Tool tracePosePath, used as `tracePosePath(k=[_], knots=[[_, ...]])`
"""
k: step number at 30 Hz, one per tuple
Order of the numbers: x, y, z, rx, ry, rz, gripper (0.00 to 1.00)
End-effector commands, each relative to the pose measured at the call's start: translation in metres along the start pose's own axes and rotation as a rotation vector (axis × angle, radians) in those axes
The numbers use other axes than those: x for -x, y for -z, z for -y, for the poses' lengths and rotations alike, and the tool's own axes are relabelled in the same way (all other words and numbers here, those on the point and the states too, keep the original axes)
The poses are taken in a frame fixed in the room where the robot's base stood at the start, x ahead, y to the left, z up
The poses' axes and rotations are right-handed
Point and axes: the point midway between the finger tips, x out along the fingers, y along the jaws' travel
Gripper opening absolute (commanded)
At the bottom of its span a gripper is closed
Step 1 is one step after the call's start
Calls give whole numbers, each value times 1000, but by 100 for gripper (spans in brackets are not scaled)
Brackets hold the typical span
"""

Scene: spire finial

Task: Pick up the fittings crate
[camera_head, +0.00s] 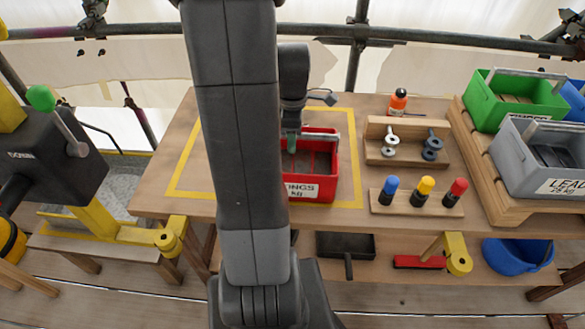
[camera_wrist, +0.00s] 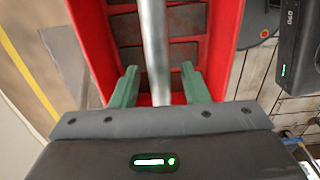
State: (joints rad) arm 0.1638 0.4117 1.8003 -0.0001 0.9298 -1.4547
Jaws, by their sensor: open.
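The fittings crate (camera_head: 319,190) is a red open box with a pale label on its front, partly hidden by my arm in the head view. It sits on the wooden bench inside a yellow taped outline. In the wrist view the red crate (camera_wrist: 225,45) fills the middle, with dark blocks inside. Its grey bar handle (camera_wrist: 155,50) runs lengthwise over it. My gripper (camera_wrist: 160,88) is open, with one green fingertip on each side of the handle and gaps between. In the head view my gripper (camera_head: 292,143) is over the crate, mostly hidden.
A green crate (camera_head: 515,98) and a grey crate (camera_head: 545,155) stand on a pallet at the right. A wooden holder with shackles (camera_head: 410,150) and a block with coloured-cap bottles (camera_head: 420,200) stand just right of the red crate. Scaffold tubes run behind.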

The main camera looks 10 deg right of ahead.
Motion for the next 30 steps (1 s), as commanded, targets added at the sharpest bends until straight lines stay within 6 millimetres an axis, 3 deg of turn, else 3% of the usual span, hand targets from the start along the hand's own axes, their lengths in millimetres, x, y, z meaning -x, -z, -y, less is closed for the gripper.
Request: tracePosePath(k=[2, 8, 30], knots=[[0, 0, 0, 0, 0, 0, 37], [0, 0, 0, 0, 0, 0, 0], [1, 0, 0, 0, -1, 0, 0]])
